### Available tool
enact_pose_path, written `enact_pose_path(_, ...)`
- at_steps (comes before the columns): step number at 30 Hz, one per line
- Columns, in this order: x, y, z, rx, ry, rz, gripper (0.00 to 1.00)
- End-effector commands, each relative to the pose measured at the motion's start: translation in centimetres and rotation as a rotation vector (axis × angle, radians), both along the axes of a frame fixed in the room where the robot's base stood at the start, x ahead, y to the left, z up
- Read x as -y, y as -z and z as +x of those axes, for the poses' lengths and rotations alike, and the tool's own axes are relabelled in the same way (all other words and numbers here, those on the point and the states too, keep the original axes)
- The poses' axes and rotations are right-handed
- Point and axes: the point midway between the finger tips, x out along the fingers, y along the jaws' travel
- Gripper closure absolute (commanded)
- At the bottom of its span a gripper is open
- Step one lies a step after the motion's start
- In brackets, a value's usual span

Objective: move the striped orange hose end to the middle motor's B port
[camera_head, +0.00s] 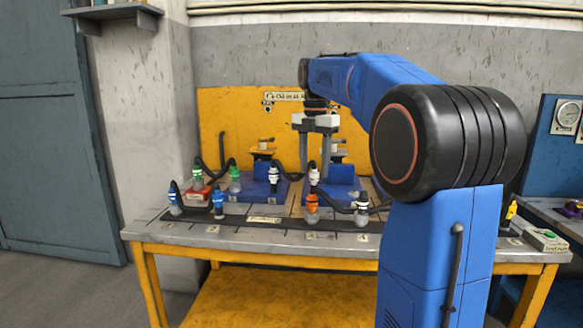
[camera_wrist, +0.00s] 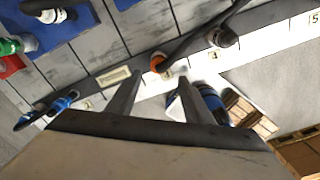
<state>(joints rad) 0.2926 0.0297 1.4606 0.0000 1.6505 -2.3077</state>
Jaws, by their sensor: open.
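The orange hose end (camera_head: 313,203) stands upright on the front strip of the bench in the head view. It also shows in the wrist view (camera_wrist: 157,62), beside a numbered label, with a dark hose running off to the upper right. Its stripes are too small to make out. My gripper (camera_head: 317,128) points down above the bench, behind and above the orange end, open and empty. In the wrist view my gripper (camera_wrist: 158,82) has its fingers apart, with the orange end beyond their tips. Which motor is the middle one, and its B port, I cannot tell.
Blue (camera_head: 218,203), green (camera_head: 235,180) and white-banded (camera_head: 273,178) hose ends stand around the orange one, with black hoses looping between them. Blue bases (camera_head: 258,190) stand behind. A yellow panel (camera_head: 225,125) closes the back. My arm hides the bench's right part.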

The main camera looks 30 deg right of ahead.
Motion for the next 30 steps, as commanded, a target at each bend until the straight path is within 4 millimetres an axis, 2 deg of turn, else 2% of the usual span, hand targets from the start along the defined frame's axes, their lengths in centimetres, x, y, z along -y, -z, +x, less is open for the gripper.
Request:
enact_pose_path(8, 0.1, 1.2, 0.1, -0.001, -0.01, 0.0, 0.53)
enact_pose_path(30, 0.1, 8.0, 0.1, -0.001, -0.009, 0.0, 0.53)
